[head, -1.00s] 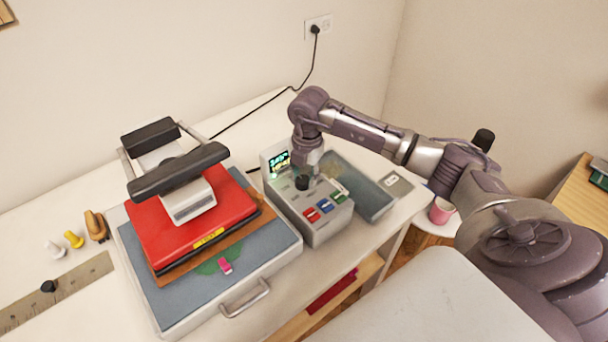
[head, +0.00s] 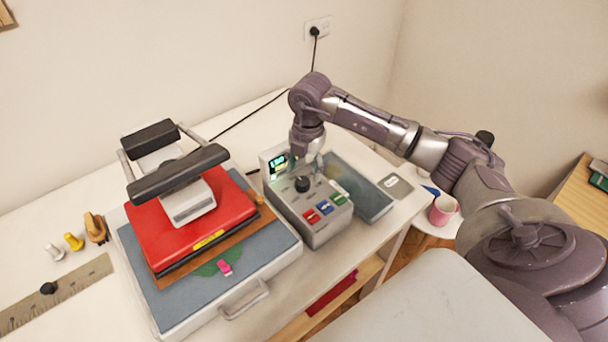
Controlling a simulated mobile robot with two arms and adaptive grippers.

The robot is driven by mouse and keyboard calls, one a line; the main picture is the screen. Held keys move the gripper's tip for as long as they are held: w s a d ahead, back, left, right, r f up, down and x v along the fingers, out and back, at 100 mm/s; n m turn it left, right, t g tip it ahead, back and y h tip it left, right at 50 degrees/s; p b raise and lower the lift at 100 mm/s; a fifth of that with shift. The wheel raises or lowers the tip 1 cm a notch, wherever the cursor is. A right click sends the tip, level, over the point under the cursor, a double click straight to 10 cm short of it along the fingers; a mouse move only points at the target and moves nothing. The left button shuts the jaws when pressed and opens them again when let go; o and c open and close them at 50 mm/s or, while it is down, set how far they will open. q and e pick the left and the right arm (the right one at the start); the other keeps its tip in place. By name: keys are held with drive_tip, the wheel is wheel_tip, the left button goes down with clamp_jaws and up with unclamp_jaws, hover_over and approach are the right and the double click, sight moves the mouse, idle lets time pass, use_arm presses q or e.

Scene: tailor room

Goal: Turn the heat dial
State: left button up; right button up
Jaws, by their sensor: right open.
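The heat dial (head: 302,184) is a round black knob on the sloped top of a grey control box (head: 322,231). A small lit green display (head: 279,163) stands at the back of the box; its reading is too small to be sure of. Red, blue and green switches sit in front of the dial. My right gripper (head: 306,168) is open and points down just above and behind the dial. The dial shows clear of the fingers, though their exact gap to it is hard to judge. My left gripper is not in view.
A heat press with a red plate (head: 190,220) and black handle stands left of the box. A blue-grey pad (head: 357,192) and grey card (head: 396,186) lie to its right. A pink mug (head: 442,210) stands on a lower round stand. A black cord runs to the wall socket.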

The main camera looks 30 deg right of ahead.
sight(307, 181)
wheel_tip(307, 181, up, 9)
drive_tip(key=shift+s+d+f, duration=0.15)
drive_tip(key=shift+s+f, duration=0.05)
idle(0.6)
